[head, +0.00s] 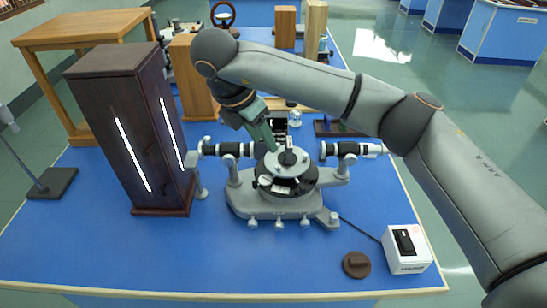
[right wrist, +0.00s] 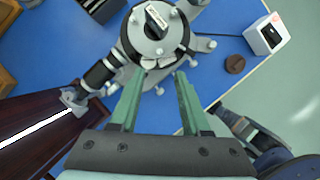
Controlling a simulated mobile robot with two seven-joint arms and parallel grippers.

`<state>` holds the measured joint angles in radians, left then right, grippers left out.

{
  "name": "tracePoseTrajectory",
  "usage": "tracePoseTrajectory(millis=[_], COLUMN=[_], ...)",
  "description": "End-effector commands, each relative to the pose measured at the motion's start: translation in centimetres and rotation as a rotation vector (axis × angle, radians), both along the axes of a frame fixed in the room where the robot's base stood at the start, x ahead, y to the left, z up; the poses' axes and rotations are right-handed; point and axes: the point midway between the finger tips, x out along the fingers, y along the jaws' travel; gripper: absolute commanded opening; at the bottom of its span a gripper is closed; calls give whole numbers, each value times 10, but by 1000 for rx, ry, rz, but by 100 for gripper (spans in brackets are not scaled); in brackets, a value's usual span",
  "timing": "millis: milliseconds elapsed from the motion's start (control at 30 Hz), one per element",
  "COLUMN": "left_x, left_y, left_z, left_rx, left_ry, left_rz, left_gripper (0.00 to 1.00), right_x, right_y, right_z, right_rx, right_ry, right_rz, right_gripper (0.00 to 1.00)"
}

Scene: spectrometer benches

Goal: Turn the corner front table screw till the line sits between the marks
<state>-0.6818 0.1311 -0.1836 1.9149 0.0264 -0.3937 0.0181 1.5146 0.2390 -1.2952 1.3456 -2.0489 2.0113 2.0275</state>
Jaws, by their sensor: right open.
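The spectrometer (head: 279,223) stands on the blue bench, with its round light-grey table (head: 290,168) on a dark disc. A small black block with a pale top (head: 288,157) sits on the table; it also shows in the right wrist view (right wrist: 156,18). My right gripper (head: 270,138) reaches down just behind and left of the table. In the right wrist view its two green fingers (right wrist: 157,88) are apart with nothing between them, and the table lies beyond the fingertips. I cannot single out the corner front table screw, the line or the marks. My left gripper is not seen.
A tall dark wooden lamp housing (head: 128,140) with bright slits stands left. Barrels (head: 225,149) (head: 350,149) flank the table on both sides. A white switch box (head: 405,250) and brown round piece (head: 356,264) lie front right. The front left bench is clear.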

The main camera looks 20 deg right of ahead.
Motion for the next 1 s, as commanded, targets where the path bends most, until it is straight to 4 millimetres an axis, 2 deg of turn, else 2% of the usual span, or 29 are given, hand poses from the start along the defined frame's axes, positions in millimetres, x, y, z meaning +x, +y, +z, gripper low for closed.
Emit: tracePoseTrajectory(millis=[33, 200, 500, 667, 933, 1000], left_x=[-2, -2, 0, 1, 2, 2], left_y=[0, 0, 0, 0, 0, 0], left_z=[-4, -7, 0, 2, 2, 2], left_rx=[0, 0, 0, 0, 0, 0], left_ry=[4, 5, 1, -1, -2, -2], left_rz=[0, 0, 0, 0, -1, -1], left_gripper=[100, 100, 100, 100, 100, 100], right_x=[1, 7, 17, 19, 19, 19], right_y=[-4, -15, -32, -34, -35, -35], right_z=[-13, -44, -86, -95, -96, -96], right_rx=[2, 3, 1, 1, 2, 2], right_ry=[6, 7, 3, 2, 1, 1], right_rz=[-2, -2, -1, 1, 1, 1], right_gripper=[47, 47, 47, 47, 47, 40])
